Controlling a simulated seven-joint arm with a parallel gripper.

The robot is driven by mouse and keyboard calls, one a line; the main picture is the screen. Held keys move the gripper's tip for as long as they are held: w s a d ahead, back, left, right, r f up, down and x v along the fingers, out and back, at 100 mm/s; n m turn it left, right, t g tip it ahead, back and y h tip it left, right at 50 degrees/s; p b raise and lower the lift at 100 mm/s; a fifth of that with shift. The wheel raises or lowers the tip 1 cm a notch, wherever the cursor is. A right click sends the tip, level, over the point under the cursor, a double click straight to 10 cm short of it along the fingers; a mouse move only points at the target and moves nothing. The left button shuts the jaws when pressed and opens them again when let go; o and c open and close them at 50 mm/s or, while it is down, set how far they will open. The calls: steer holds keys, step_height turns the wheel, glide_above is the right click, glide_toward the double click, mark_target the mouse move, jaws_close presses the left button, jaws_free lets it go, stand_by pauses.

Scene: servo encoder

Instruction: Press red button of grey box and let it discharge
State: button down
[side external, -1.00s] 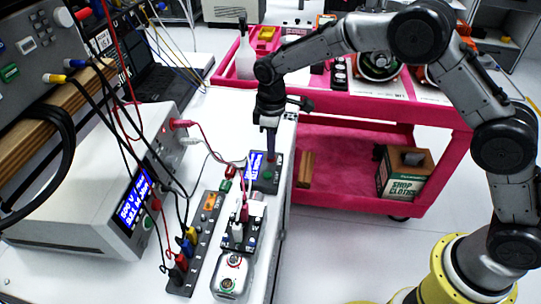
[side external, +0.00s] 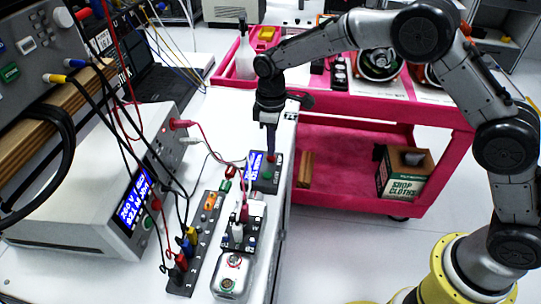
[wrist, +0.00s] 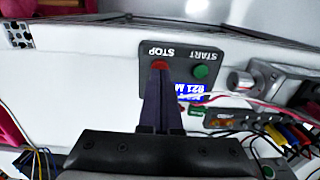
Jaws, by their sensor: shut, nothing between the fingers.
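The small dark grey box (side external: 275,184) sits near the right edge of the white bench, with a blue display (side external: 254,168) on its left. In the wrist view the box (wrist: 181,48) shows a red button (wrist: 160,65) marked STOP and a green button (wrist: 201,71) marked START. My gripper (side external: 271,157) points down with its fingers shut and empty. Its fingertips (wrist: 159,70) are at the red button and cover part of it. They look in contact, but I cannot tell how far the button is pressed.
A large pale instrument (side external: 85,205) with a lit blue display (side external: 134,203) stands at the left. A terminal strip (side external: 205,235) with coloured plugs and a small motor unit (side external: 232,275) lie in front of the box. Cables cross nearby. A pink cart (side external: 440,165) stands right of the bench.

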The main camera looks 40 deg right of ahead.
steer(key=shift+r, duration=0.3)
step_height(320, 180, up, 8)
steer(key=shift+f, duration=0.25)
stand_by(0.6)
step_height(320, 180, up, 8)
stand_by(0.4)
